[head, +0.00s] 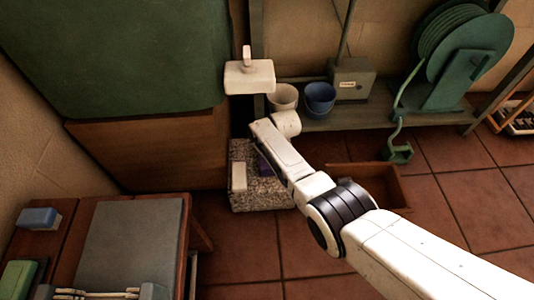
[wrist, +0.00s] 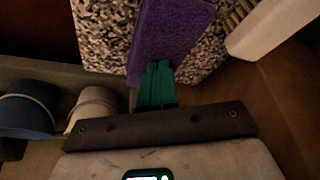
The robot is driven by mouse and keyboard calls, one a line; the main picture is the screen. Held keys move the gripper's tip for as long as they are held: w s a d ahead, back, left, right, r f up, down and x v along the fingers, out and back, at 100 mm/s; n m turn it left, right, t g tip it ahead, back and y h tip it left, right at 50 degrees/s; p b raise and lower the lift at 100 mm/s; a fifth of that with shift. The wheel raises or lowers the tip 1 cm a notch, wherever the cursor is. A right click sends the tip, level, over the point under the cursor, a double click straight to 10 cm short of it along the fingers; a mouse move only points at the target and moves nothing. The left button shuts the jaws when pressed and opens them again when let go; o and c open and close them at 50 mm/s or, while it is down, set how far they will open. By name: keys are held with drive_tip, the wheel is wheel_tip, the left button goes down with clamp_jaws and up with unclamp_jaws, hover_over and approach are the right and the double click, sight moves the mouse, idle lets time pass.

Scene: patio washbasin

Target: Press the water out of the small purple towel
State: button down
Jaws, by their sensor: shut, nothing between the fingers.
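The small purple towel (wrist: 172,38) lies on the speckled stone basin (wrist: 105,30), at the top middle of the wrist view. In the head view only a sliver of the towel (head: 263,164) shows beside my arm, over the speckled basin (head: 262,201). My gripper (wrist: 156,72) has green fingers, closed together with nothing held between them. Their tips are at the towel's near edge in the picture; I cannot tell whether they press on it. In the head view my arm hides the fingers and most of the towel.
A white brush (wrist: 265,25) lies on the basin's right side in the wrist view. A cream pot (head: 283,97) and a blue pot (head: 320,98) stand on the shelf behind. A wooden crate (head: 388,187) is right.

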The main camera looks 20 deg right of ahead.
wheel_tip(320, 180, up, 8)
drive_tip(key=p, duration=0.5)
drive_tip(key=shift+w+f+p, duration=0.2)
drive_tip(key=shift+w+p, duration=0.1)
drive_tip(key=shift+w, duration=0.05)
drive_tip(key=shift+w+r, duration=0.1)
